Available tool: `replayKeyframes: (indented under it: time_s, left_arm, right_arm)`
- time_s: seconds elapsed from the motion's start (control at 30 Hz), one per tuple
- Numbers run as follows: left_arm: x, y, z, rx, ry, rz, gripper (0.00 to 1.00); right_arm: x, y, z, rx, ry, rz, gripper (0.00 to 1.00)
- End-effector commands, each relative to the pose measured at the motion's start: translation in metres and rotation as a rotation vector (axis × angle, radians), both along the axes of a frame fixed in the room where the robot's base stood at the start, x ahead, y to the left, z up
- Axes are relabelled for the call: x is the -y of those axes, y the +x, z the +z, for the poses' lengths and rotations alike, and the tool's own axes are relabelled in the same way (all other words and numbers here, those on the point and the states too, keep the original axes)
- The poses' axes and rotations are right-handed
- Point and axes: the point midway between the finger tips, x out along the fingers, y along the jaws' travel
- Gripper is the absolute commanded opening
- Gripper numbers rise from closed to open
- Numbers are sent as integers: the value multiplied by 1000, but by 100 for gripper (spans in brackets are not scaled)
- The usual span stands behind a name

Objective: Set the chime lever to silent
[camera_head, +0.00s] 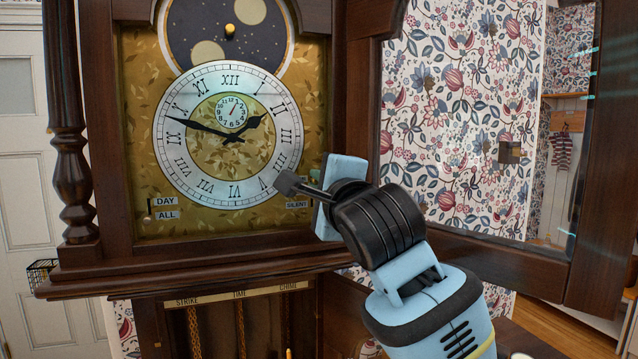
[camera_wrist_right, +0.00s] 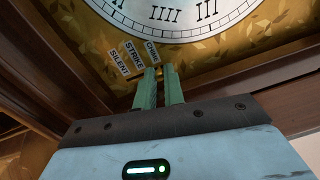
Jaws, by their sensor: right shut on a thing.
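The tall clock's dial (camera_head: 172,155) stands in its open case, on a gold leaf-patterned plate. My right gripper (camera_head: 285,183) reaches in from the right to the plate's lower right. In the right wrist view its two green fingers (camera_wrist_right: 161,84) are shut on the chime lever, which they mostly hide. The fingertips are beside the lower end of the CHIME label (camera_wrist_right: 152,52). The STRIKE label (camera_wrist_right: 133,53) and SILENT label (camera_wrist_right: 119,63) lie to its left there. My left gripper is not in view.
The open glass door (camera_head: 460,130) with its dark frame stands right of my right arm. A wooden ledge (camera_head: 190,265) runs below the dial. DAY and ALL labels (camera_head: 166,208) are at the lower left. Chains (camera_head: 240,325) hang in the lower case.

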Motion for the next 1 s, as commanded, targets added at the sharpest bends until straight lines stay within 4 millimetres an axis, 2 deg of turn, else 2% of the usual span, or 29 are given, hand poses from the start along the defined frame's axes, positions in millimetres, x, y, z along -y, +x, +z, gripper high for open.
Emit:
replayKeyframes:
  time_s: [0.4, 0.77, 0.8, 0.93, 1.0]
  left_arm:
    - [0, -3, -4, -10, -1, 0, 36]
    - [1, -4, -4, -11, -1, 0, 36]
    - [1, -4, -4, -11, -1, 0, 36]
    - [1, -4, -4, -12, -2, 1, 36]
    - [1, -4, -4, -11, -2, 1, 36]
  right_arm:
    - [-1, 0, -45, -1, 2, 3, 0]
    - [-1, 0, -51, -6, -2, 1, 0]
    - [-1, 0, -51, -7, -2, 1, 13]
    - [-1, 0, -51, -7, -2, 0, 30]
    - [-1, 0, -51, -7, -2, 0, 33]
